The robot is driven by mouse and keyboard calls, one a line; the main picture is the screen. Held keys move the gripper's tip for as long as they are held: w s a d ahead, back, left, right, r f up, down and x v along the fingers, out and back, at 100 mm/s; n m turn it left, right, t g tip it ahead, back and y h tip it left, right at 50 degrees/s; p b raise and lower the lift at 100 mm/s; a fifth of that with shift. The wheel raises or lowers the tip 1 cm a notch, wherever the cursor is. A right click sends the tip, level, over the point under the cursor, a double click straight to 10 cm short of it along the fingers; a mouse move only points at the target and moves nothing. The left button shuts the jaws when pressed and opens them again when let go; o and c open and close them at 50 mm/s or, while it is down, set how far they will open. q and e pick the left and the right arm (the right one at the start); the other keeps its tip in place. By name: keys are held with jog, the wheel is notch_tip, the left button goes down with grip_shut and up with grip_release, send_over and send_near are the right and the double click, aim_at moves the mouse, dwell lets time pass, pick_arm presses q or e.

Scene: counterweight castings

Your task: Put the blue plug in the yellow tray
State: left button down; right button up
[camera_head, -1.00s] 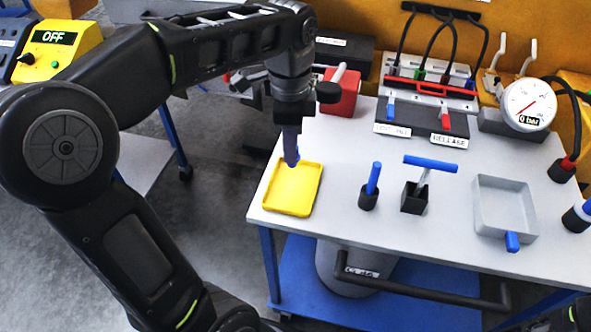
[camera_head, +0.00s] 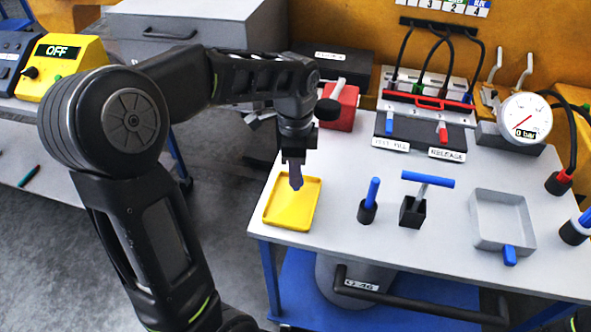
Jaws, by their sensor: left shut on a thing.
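The yellow tray (camera_head: 268,216) lies at the left end of the light grey table top. My left gripper (camera_head: 297,184) comes down over the tray, with its narrow fingertips above the tray's middle. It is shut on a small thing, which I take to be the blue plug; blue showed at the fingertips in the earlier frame. The plug is mostly hidden by the fingers now, and I cannot tell whether it touches the tray floor. My right gripper is not in view.
Right of the tray stand a blue pin (camera_head: 373,190) in a black cup, a blue T-handle (camera_head: 427,180) on a black block, and a grey square frame (camera_head: 475,222). A red block (camera_head: 342,107) stands behind the tray. A pressure gauge (camera_head: 524,119) is at the back right.

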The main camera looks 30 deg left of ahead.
pick_arm(q)
jog(key=shift+f, duration=0.6)
jog(key=shift+w, duration=0.1)
jog(key=shift+f, duration=0.25)
jog(key=c, duration=1.2)
grip_release()
jog(key=shift+r, duration=0.15)
notch_tip(320, 180, up, 12)
jog(key=shift+r, duration=0.15)
